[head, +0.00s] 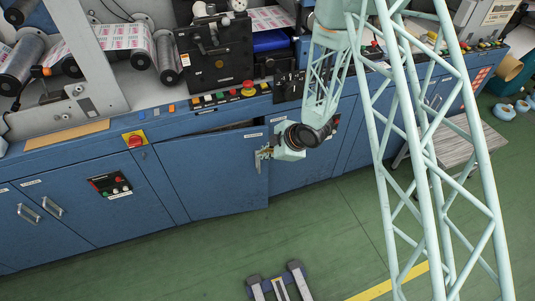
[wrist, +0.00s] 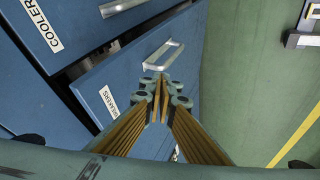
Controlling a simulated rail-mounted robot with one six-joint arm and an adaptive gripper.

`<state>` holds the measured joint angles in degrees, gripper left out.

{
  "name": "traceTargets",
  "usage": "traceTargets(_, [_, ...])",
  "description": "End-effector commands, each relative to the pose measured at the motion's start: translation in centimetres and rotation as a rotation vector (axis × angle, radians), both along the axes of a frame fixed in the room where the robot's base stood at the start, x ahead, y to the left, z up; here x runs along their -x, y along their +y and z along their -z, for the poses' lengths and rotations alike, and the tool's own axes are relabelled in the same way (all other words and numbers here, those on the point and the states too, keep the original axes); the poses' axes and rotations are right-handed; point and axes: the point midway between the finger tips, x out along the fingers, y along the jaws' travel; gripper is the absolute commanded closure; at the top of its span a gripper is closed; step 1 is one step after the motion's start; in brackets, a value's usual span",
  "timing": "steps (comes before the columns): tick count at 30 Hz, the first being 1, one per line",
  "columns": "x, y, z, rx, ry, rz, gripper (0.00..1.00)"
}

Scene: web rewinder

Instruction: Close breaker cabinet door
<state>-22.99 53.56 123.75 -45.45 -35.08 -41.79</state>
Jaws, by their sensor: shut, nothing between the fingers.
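The breaker cabinet door (head: 212,172) is a blue panel in the front of the machine. It stands slightly ajar, with a dark gap along its top edge in the head view. In the wrist view the door (wrist: 100,75) carries a "BREAKERS" label and a silver bar handle (wrist: 163,56), with a dark gap beside it. My gripper (head: 263,154) is at the door's right side, near the label. In the wrist view its yellow-sided fingers (wrist: 160,90) are shut and empty, just below the handle in the picture. Whether they touch the door cannot be told.
A "COOLER" door (wrist: 50,50) adjoins the breaker door. A red-and-yellow switch (head: 135,139) sits above the cabinets, and a button row (head: 225,95) runs along the machine edge. A pallet-truck-like object (head: 279,284) stands on the green floor, which is otherwise clear before the door.

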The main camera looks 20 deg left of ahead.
Motion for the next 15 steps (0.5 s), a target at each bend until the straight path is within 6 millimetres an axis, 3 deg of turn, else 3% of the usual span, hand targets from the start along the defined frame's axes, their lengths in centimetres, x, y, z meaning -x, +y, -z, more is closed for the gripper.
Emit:
traceTargets(1, [-0.1,0.4,0.8,0.001,0.002,-0.001,1.0])
traceTargets(6, [-2.1,1.3,0.4,0.0,-0.001,0.0,1.0])
traceTargets(15, [-3.5,2.0,0.4,0.0,0.001,0.0,1.0])
